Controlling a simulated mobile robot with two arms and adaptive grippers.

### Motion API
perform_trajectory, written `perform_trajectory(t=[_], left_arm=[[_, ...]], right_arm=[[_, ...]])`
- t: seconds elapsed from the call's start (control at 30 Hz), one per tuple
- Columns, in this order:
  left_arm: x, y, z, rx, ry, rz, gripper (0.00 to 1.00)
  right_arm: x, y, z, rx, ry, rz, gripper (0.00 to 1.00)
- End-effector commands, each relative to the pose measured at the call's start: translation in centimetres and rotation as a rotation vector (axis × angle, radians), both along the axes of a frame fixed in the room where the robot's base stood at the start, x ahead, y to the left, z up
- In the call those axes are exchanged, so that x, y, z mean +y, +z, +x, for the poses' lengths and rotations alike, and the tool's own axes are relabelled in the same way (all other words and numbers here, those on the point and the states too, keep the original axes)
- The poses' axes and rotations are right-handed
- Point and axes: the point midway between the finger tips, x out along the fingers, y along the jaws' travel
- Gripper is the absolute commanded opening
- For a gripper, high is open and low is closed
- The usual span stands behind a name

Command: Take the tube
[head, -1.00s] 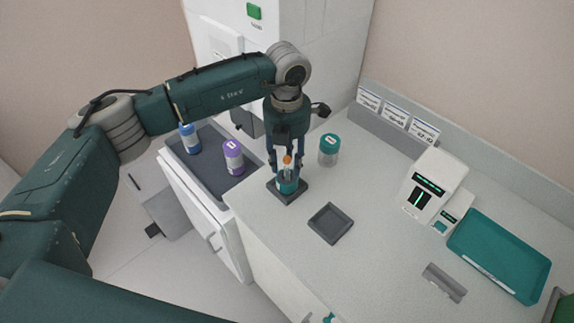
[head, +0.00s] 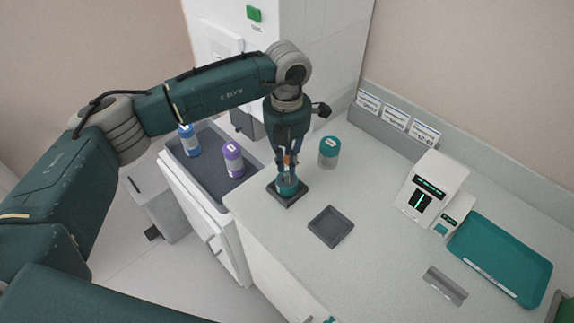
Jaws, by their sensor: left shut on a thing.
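The tube (head: 287,159), slim with an orange cap, stands upright in a teal round holder (head: 287,187) on a dark square base (head: 287,199) near the counter's left edge. My left gripper (head: 287,165) points down from above and is shut on the tube, its fingers on either side near the cap. The fingers hide part of the tube, and its lower end is inside the holder. My right gripper is not in view.
A teal-lidded jar (head: 329,152) stands close to the right of my left gripper. An empty dark square tray (head: 331,226) lies in front. A white device (head: 433,187) and a teal tray (head: 500,258) are at right. Purple (head: 233,159) and blue (head: 190,141) jars stand in a grey drawer.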

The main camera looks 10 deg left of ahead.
Motion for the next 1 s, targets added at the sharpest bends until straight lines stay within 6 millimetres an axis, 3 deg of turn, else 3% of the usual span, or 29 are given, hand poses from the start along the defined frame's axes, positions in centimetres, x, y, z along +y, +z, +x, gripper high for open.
perform_trajectory(t=[0.27, 0.7, 1.0], left_arm=[[0.0, 4.6, 0.1, -0.006, -0.001, -0.001, 0.0], [-0.1, 15.1, 0.1, -0.006, 0.0, -0.001, 0.0], [0.0, 18.6, 0.0, -0.001, 0.0, 0.0, 0.0]], right_arm=[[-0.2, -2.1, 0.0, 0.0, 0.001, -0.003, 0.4], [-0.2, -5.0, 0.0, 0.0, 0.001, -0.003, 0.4], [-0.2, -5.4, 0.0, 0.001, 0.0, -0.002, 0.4]])
